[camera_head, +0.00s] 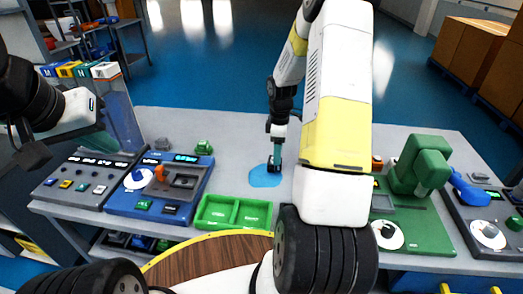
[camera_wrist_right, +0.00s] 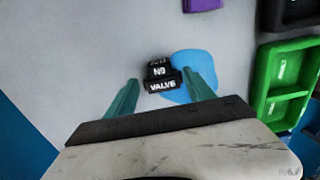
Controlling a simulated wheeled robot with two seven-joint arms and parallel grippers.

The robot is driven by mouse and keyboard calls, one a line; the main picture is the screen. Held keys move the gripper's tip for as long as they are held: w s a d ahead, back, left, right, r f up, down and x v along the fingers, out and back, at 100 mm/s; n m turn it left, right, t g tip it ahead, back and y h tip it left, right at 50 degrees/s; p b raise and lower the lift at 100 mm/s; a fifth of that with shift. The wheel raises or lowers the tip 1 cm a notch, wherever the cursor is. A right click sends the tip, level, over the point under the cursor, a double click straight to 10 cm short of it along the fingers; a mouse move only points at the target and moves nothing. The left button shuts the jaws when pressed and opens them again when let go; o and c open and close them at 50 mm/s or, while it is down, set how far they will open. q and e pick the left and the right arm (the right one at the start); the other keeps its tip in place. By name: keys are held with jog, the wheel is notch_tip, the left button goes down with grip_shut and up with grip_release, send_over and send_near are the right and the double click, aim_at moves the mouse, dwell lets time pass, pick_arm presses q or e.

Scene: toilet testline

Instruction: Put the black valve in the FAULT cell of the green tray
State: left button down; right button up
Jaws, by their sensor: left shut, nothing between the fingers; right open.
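The black valve (camera_wrist_right: 161,76), with white lettering reading VALVE, lies on the grey table at the edge of a flat blue patch (camera_wrist_right: 192,80). My right gripper (camera_wrist_right: 160,92) is open, with its green fingers on either side of the valve's near end; I cannot tell whether they touch it. In the head view, the right gripper (camera_head: 276,160) points down over the blue patch (camera_head: 265,177). The green tray (camera_head: 233,228) has two empty-looking cells; it also shows in the right wrist view (camera_wrist_right: 256,80). Its cell label is unreadable. My left gripper (camera_head: 34,155) is shut and empty at the far left.
A blue test panel (camera_head: 150,208) and a grey panel (camera_head: 75,193) stand left of the tray. A green press-like machine (camera_head: 422,165) stands to the right. Small grey (camera_head: 162,144) and green (camera_head: 204,147) parts lie behind the blue panel. The table behind the tray is mostly clear.

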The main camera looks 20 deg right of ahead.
aim_at(271, 168)
jog(key=f, duration=0.4)
jog(key=shift+s+d+f, duration=0.15)
jog(key=shift+d+f, duration=0.1)
jog(key=shift+f, duration=0.05)
grip_shut()
